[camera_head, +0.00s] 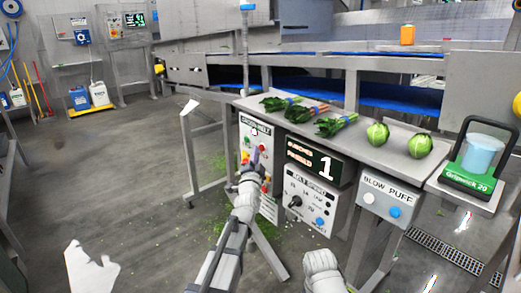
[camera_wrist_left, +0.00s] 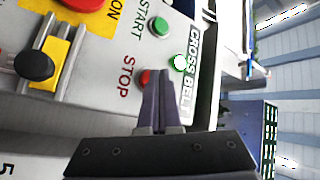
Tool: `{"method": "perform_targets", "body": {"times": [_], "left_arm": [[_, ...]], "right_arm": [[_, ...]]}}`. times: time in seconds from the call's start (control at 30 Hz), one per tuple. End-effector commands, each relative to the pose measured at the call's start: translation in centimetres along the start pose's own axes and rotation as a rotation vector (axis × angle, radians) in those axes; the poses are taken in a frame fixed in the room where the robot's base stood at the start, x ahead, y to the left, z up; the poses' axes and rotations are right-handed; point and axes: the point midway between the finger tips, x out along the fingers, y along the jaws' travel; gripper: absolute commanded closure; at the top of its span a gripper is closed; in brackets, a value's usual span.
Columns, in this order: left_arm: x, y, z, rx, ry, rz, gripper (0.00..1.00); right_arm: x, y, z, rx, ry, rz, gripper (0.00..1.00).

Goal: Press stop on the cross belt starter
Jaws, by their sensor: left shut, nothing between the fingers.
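The cross belt starter (camera_head: 246,133) is a pale box on the front left of the steel table. In the left wrist view its panel appears turned sideways, with the label CROSS BELT (camera_wrist_left: 193,72). The small red stop button (camera_wrist_left: 145,77) sits by the word STOP. A green start button (camera_wrist_left: 160,26) and a lit green lamp (camera_wrist_left: 180,62) are close by. My left gripper (camera_wrist_left: 158,72) is shut and empty, its tips overlapping the stop button's edge in the picture; I cannot tell whether they touch. In the head view the left gripper (camera_head: 254,168) is in front of the starter's panel.
The panel also has a black knob on a yellow plate (camera_wrist_left: 34,66) and a larger red button (camera_wrist_left: 85,3). A belt speed box (camera_head: 307,203) and a blow puff box (camera_head: 388,198) stand to the right. Greens lie on the table (camera_head: 345,150) above.

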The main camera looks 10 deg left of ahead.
Motion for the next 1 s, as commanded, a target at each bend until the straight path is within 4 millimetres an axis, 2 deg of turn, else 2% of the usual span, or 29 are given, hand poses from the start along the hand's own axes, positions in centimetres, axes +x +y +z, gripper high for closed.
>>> {"method": "perform_targets", "body": {"times": [1.0], "left_arm": [[0.68,0.48,-0.49,0.000,0.001,0.000,1.00]], "right_arm": [[0.00,0.00,0.00,0.000,0.000,0.000,0.50]]}}
